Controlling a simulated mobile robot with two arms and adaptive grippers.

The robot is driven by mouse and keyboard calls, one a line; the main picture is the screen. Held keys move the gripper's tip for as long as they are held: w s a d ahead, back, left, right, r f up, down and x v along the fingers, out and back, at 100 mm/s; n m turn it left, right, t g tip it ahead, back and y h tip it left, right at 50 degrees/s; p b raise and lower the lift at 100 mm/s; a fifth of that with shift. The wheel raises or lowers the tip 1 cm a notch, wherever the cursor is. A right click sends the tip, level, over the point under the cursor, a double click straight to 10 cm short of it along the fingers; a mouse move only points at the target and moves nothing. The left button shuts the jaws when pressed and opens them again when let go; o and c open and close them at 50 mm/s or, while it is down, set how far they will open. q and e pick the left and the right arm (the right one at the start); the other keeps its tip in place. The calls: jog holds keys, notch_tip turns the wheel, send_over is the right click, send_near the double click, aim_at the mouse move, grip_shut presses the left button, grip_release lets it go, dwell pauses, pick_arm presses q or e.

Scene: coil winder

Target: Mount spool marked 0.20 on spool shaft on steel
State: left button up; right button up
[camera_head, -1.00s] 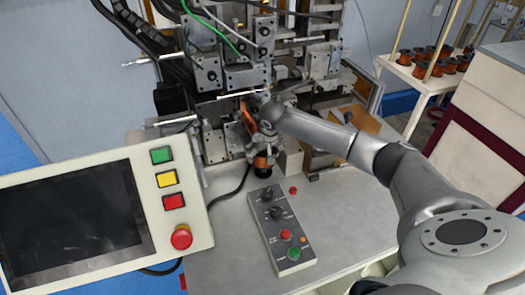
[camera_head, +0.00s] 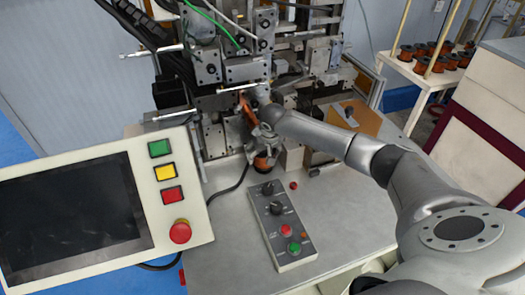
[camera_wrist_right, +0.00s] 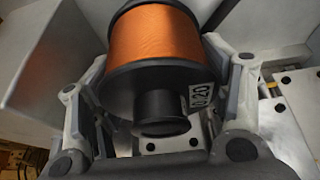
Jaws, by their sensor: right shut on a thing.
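The spool marked 0.20 (camera_wrist_right: 155,38) has orange wire between black flanges, and its white label shows in the right wrist view. My right gripper (camera_head: 263,146) is shut on it, with a finger on either side in the wrist view. In the head view the spool (camera_head: 263,163) shows below the gripper, low at the front of the winding machine, partly covered by the fingers. I cannot make out the spool shaft on steel, nor whether the spool touches anything beneath it. My left gripper is not in view.
The winding machine (camera_head: 232,70) stands directly behind the gripper. A control box (camera_head: 282,228) with knobs and buttons lies in front, and a screen panel (camera_head: 75,215) is at the left. Several spools stand on a white rack (camera_head: 438,78) at back right.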

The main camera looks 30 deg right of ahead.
jog(key=shift+f, duration=0.2)
jog(key=shift+f+b, duration=0.4)
jog(key=shift+f, duration=0.35)
jog(key=o, duration=1.6)
jog(key=shift+w+a, duration=0.1)
jog(key=shift+c, duration=0.2)
